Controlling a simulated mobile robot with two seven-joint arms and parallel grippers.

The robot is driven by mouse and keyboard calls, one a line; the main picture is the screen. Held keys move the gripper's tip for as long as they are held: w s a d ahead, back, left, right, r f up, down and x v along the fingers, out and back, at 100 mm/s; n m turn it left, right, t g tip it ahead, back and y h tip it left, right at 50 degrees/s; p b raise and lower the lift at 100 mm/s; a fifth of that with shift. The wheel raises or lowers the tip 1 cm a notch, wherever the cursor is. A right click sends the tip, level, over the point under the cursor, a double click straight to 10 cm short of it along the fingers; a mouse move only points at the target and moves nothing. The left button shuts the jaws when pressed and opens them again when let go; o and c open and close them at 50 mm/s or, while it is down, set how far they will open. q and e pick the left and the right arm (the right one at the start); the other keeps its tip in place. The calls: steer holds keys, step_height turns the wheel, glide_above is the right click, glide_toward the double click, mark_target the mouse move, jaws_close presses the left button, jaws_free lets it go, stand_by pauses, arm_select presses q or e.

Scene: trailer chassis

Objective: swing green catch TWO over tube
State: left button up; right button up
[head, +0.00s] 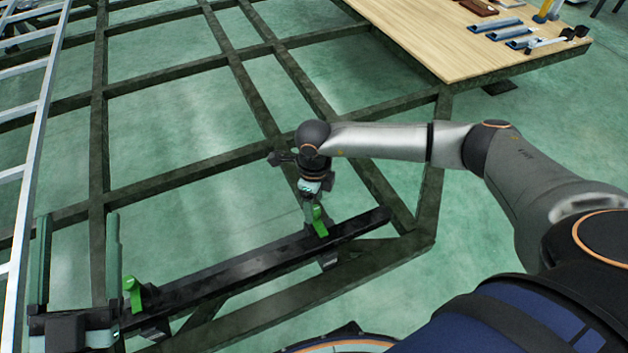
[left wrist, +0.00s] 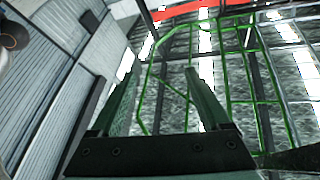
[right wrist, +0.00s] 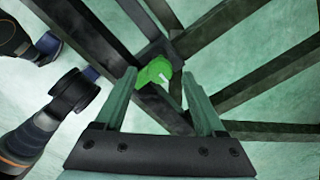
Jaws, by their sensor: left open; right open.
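One green catch (head: 318,221) stands on the long black tube assembly (head: 250,265) towards its right end. A second green catch (head: 132,292) stands near the left end. My right gripper (head: 311,205) points down just above the right-hand catch. In the right wrist view that green catch (right wrist: 155,72) shows between the tips of the open right fingers (right wrist: 159,82); I cannot tell whether they touch it. A small white mark on it is not readable. My left gripper (head: 77,222) is open and upright at the lower left. Its open fingers (left wrist: 160,75) hold nothing in the left wrist view.
A dark trailer frame (head: 165,188) of crossing beams stands over a green floor. A pale ladder-like rack (head: 30,160) is at the left edge. A wooden deck (head: 440,45) with several blue pieces and tools is at the upper right.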

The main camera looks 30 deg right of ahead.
arm_select(q)
step_height(320, 180, down, 14)
steer(key=w+n+g+y+p, duration=0.1)
steer(key=n+g+y+p, duration=0.1)
steer(key=n+g+y, duration=0.1)
steer(key=g+y, duration=0.1)
steer(key=g, duration=0.1)
steer(key=shift+a+f+g, duration=0.25)
steer(key=shift+a+g, duration=0.05)
steer(key=shift+a, duration=0.1)
arm_select(e)
step_height(320, 180, up, 11)
steer(key=shift+f, duration=0.1)
